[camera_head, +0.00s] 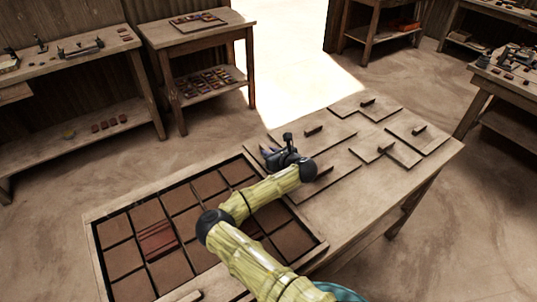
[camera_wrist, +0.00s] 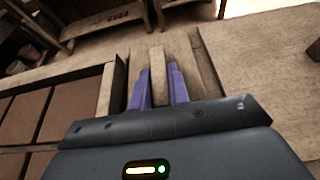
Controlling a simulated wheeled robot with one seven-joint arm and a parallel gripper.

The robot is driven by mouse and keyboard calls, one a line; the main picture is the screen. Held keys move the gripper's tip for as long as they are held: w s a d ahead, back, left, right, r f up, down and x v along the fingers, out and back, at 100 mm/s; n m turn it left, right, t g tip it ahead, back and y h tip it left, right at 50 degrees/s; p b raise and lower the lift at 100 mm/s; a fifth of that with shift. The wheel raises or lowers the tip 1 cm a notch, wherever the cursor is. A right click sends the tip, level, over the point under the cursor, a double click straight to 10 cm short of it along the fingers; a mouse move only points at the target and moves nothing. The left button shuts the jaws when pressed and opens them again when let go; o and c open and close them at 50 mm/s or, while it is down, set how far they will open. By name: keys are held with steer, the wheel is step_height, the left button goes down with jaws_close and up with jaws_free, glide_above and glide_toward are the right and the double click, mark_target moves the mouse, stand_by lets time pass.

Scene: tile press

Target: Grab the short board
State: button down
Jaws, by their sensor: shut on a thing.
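My gripper (camera_head: 268,152) is over the work table, beside the right edge of the tile tray. In the wrist view, its two purple fingers (camera_wrist: 159,72) stand on either side of a narrow wooden handle (camera_wrist: 157,58) and are shut on it. The handle belongs to a flat wooden board (camera_wrist: 182,50), which shows beneath and beyond the fingers. In the head view, my gripper and arm hide most of this board. I cannot tell whether it touches the table.
The dark-rimmed tray (camera_head: 97,255) of brown tiles lies to the left. Several other flat boards with upright handles, such as the far board (camera_head: 350,106) and right board (camera_head: 430,140), lie on the table. Side tables with small items stand around the room.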

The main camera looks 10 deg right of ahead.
mark_target(270, 151)
steer(key=shift+r, duration=0.15)
step_height(270, 151, up, 10)
steer(key=shift+f, duration=0.1)
stand_by(0.6)
